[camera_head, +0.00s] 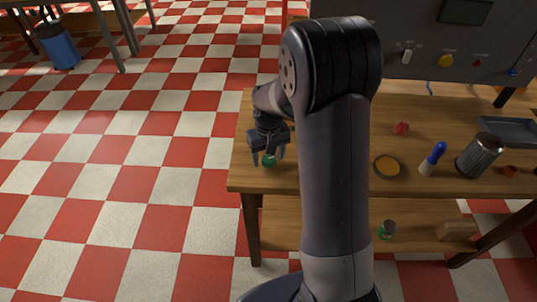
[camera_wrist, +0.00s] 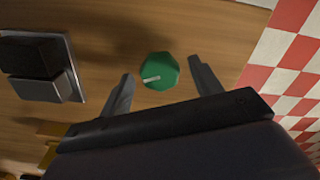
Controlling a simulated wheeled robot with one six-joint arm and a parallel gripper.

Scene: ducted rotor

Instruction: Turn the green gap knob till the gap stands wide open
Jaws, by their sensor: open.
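The green gap knob (camera_wrist: 160,72) sits on the wooden table; in the wrist view it is faceted, with a pale pointer line reaching from near its middle toward its left edge. In the head view the knob (camera_head: 269,160) shows small at the table's left front, just under my gripper. My gripper (camera_wrist: 160,82) is open, with one finger on each side of the knob and a visible space between each finger and it. In the head view my gripper (camera_head: 268,158) points down at the knob. Whether the fingertips reach down to the knob's height I cannot tell.
A dark block on a grey plate (camera_wrist: 42,68) lies left of the knob in the wrist view. On the table (camera_head: 330,182) stand an orange-filled dish (camera_head: 387,167), a blue-topped bottle (camera_head: 433,158) and a dark ribbed cylinder (camera_head: 480,155). A grey control panel (camera_head: 430,30) rises behind.

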